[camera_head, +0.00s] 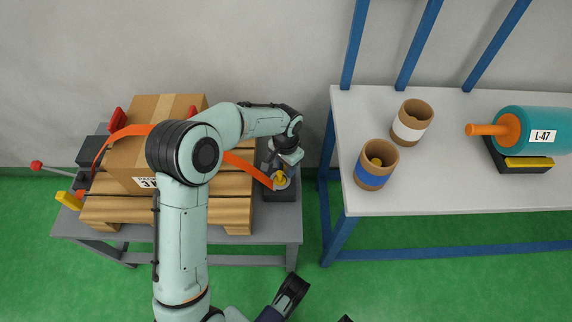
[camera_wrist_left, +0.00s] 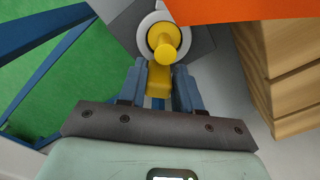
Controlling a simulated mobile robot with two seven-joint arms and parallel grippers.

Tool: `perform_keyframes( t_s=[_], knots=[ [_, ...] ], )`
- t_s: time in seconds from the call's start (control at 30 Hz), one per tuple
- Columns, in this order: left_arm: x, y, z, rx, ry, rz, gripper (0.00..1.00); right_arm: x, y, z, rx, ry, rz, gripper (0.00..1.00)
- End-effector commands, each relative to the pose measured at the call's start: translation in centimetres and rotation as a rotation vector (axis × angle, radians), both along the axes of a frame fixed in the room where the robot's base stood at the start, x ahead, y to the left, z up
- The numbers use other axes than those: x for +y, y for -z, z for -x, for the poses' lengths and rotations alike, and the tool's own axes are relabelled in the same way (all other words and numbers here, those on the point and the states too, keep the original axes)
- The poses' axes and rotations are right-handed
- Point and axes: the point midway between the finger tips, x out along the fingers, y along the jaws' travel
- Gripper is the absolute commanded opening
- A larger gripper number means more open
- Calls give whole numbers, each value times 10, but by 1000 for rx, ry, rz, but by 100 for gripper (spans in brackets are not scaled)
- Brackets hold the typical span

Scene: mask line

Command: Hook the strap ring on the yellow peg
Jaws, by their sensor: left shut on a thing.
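The yellow peg (camera_head: 281,178) stands on a dark block (camera_head: 280,195) at the right end of the grey table. The wrist view shows the peg (camera_wrist_left: 164,40) end-on, with the pale strap ring (camera_wrist_left: 144,24) appearing around it. I cannot tell how far down the peg the ring sits. The orange strap (camera_head: 248,170) runs from over the carton to the ring; its end crosses the top right of the wrist view (camera_wrist_left: 230,10). My left gripper (camera_wrist_left: 158,88) is shut on a yellow tab (camera_wrist_left: 158,78) just below the ring. Dark parts of mine show at the bottom of the head view, perhaps my right gripper.
The carton (camera_head: 140,108) rests on a wooden pallet (camera_head: 110,210) to the left of the peg. A white table (camera_head: 450,190) stands to the right, with two cups (camera_head: 412,120) (camera_head: 376,164) and a teal cylinder (camera_head: 540,120). A narrow gap separates the tables.

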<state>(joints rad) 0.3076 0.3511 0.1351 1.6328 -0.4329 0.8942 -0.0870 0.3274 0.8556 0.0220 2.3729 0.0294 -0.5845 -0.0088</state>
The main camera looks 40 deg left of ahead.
Motion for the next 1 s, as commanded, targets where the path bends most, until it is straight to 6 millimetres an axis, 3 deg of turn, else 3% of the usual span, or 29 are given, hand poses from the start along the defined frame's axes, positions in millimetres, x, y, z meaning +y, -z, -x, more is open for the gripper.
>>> perform_keyframes(
  t_s=[0.13,0.17,0.23,0.67,0.83,1.0],
  knots=[
    [0,0,0,0,0,0,2,0,0,0,0,0,0,45],
    [0,0,0,-1,0,0,40,0,0,0,0,0,0,45],
    [0,0,0,0,0,0,63,0,0,0,0,0,0,45],
    [0,-3,0,-2,0,-1,63,-1,1,7,21,2,0,45],
    [0,-39,-1,-7,0,-1,63,2,-19,-11,-41,-2,0,45],
    [0,-80,-1,-6,0,0,63,11,-32,4,-4,-20,-21,45]
  ],
)
